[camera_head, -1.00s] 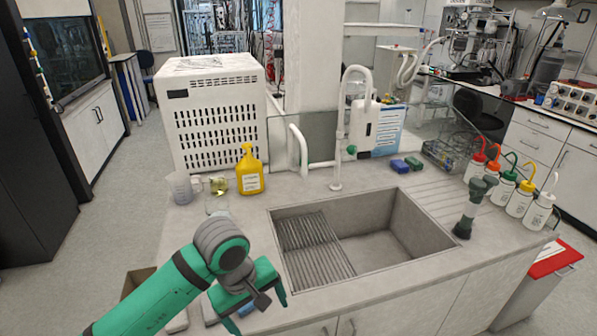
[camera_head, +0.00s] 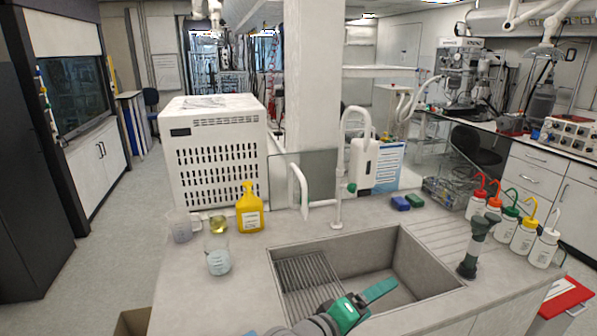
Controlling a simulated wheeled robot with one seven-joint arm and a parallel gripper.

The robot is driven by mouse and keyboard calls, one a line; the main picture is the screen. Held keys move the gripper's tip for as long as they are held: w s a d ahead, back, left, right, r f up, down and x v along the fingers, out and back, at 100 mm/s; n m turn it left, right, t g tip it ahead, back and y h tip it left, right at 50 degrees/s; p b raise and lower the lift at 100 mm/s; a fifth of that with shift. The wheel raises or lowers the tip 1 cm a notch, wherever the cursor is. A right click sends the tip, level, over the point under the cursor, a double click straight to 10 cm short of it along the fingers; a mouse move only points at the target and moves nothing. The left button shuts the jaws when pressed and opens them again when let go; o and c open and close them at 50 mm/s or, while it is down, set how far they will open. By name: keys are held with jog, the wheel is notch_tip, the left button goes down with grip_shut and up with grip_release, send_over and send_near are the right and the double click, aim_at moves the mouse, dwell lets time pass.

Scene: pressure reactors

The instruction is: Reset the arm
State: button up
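My gripper (camera_head: 378,291) is at the bottom of the view, over the front part of the sink (camera_head: 432,262). It is green, with grey arm joints at its lower left. The rest of my arm is mostly out of view.
A yellow bottle (camera_head: 249,208) and several beakers, one clear (camera_head: 218,262), stand left of the sink. A white tap (camera_head: 345,165) rises behind it. A dark green-grey upright device (camera_head: 478,245) and wash bottles (camera_head: 523,235) stand right. A white box (camera_head: 215,150) stands behind.

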jog(key=s+a+f+n+t+y, duration=0.3)
jog(key=s+a+f+t+y, duration=0.15)
jog(key=s+f, duration=0.5)
jog(key=s+a+f+n+t+y, duration=0.2)
jog(key=s+a+f+t+y, duration=0.15)
jog(key=s+f+y, duration=0.45)
jog(key=s+a+f+m+g, duration=0.1)
jog(key=s+a+m, duration=0.3)
jog(key=s, duration=0.7)
jog(key=s+a+f+m+g, duration=0.1)
jog(key=s+a+f+m, duration=0.2)
jog(key=s, duration=0.7)
jog(key=shift+s+a+m, duration=0.35)
jog(key=shift+a+m, duration=0.45)
jog(key=shift+m, duration=0.3)
jog(key=shift+h, duration=0.25)
